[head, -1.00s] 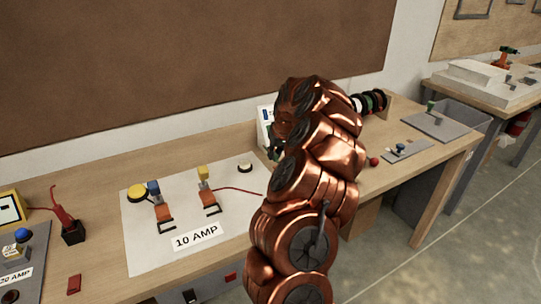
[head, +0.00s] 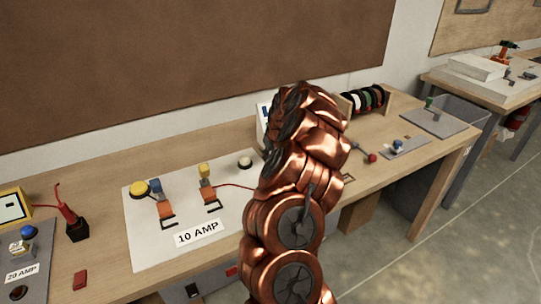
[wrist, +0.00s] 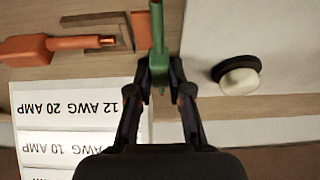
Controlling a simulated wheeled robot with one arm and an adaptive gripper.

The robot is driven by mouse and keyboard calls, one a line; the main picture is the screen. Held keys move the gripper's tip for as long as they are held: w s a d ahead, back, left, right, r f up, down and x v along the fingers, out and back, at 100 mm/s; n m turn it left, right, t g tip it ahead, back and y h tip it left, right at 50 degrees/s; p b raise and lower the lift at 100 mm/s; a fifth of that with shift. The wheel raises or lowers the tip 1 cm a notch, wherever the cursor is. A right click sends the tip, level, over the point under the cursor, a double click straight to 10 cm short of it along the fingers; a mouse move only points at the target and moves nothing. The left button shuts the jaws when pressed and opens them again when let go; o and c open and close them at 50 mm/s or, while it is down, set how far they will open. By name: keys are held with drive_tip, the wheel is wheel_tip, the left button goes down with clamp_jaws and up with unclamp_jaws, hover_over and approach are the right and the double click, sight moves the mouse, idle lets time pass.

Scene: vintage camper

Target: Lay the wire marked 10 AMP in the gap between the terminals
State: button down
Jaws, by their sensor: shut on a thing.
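In the head view my gripper and this wire are hidden behind my arm. In the wrist view an upside-down chart (wrist: 75,105) reads 12 AWG 20 AMP, with a 10 AMP row; that row's gauge is unclear.
An orange wire piece (wrist: 50,47) with a copper tip lies left in the wrist view, near a wooden frame (wrist: 105,25). A white knob on a black base (wrist: 239,78) is at right. A yellow button (head: 138,189) stands beside the terminals; a spool rack (head: 388,97) is behind.

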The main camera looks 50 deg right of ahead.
drive_tip(key=c, duration=1.1)
unclamp_jaws()
drive_tip(key=shift+f, duration=0.1)
drive_tip(key=b+v, duration=0.4)
drive_tip(key=v, duration=0.8)
drive_tip(key=shift+a+r, duration=0.1)
drive_tip(key=shift+r, duration=0.15)
